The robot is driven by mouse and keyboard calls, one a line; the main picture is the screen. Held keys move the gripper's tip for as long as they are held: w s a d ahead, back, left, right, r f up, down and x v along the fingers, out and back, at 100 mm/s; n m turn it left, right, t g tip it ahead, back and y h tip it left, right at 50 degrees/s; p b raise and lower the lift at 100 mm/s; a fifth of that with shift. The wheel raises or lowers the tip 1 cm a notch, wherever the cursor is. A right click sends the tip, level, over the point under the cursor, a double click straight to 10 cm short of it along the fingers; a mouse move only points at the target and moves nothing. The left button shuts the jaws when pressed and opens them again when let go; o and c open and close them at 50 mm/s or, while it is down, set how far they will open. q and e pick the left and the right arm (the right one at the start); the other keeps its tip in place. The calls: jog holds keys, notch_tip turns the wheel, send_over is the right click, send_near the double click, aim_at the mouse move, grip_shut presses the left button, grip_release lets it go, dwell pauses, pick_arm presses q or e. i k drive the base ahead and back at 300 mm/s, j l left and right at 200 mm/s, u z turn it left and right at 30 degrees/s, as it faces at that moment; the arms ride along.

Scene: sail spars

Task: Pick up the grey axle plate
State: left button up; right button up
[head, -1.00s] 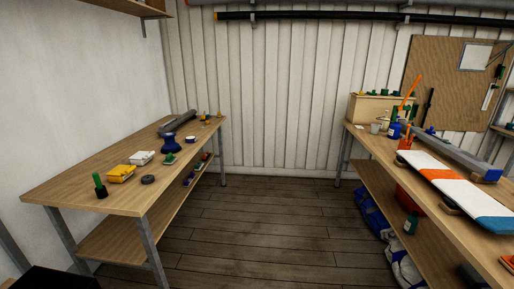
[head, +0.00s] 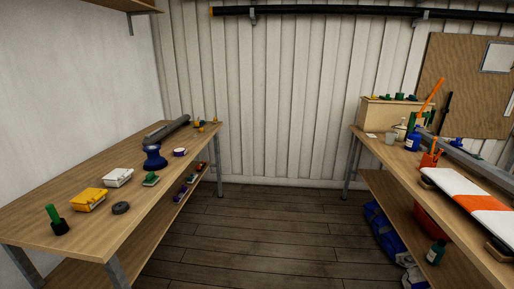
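I cannot make out a thing that is surely the grey axle plate. On the left workbench (head: 85,240) a small dark grey round piece (head: 121,208) lies near the front edge. A long grey bar (head: 166,131) lies at the back of the same bench. On the right workbench (head: 470,240) another long grey bar (head: 480,167) lies behind a white and orange board (head: 475,196). Neither of my grippers is in view.
The left bench also holds a green-handled tool (head: 55,219), a yellow box (head: 89,200), a white box (head: 118,177) and a blue object (head: 154,158). The wooden floor (head: 250,235) between the benches is clear. Blue bags (head: 385,235) sit under the right bench.

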aim_at(198, 124)
jog(key=i, duration=1.55)
jog(key=i+l+u, duration=0.1)
jog(key=i, duration=1.4)
